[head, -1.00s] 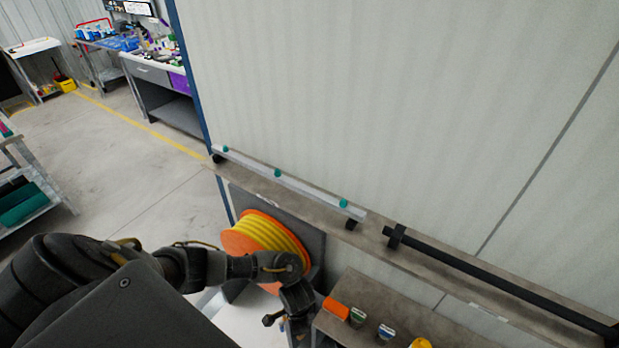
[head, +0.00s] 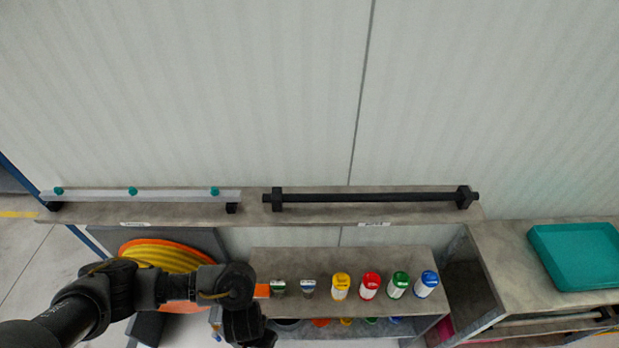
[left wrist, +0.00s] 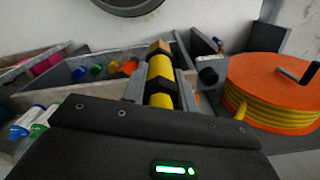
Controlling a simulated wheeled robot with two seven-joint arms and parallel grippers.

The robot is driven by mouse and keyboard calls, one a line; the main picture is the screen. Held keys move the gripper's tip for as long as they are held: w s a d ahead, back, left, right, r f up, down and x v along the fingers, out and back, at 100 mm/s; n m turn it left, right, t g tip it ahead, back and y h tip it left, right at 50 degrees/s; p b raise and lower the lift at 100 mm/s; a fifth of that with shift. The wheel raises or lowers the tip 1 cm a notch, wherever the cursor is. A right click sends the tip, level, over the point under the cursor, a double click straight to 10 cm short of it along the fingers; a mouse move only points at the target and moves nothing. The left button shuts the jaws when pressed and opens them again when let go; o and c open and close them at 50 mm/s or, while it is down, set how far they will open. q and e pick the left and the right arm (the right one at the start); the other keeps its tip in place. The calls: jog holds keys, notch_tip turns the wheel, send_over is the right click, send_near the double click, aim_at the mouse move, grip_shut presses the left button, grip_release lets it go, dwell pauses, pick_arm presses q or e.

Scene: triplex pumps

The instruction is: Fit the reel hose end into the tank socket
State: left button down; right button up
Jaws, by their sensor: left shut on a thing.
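My left gripper (left wrist: 160,88) shows in the left wrist view, shut on the yellow hose end (left wrist: 160,68). The hose end has black bands and a brown tip that points away from the camera, past the fingers. The hose reel (left wrist: 275,85), with orange flanges and wound yellow hose, stands to the right of the gripper. In the head view the reel (head: 165,252) is at lower left, partly behind my left arm. My left fingers and the hose end cannot be made out there. I cannot identify the tank socket in either view. My right gripper is not in view.
A shelf (head: 350,262) holds several coloured-cap bottles to the right of my left arm. Above it, a ledge (head: 250,212) carries a black bar (head: 370,197) and a pale rail (head: 160,195). A teal tray (head: 575,255) lies at far right. The wall stands behind.

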pick_arm(q)
jog(key=shift+w+d+r+b, duration=0.2)
jog(key=shift+r, duration=0.2)
jog(key=shift+w+d+r+b, duration=0.15)
jog(key=shift+d+r+b, duration=0.05)
jog(key=shift+r, duration=0.2)
jog(key=w+a+r+b, duration=0.5)
jog(key=w+r+b, duration=0.1)
jog(key=r, duration=0.3)
jog(key=w+a+r+m+b, duration=0.1)
jog(key=w+a+r+b, duration=0.3)
jog(key=w+r, duration=0.5)
jog(key=shift+w+a+r+m+b, duration=0.25)
jog(key=shift+a+m+b, duration=0.1)
jog(key=shift+b, duration=0.5)
jog(key=shift+a, duration=0.1)
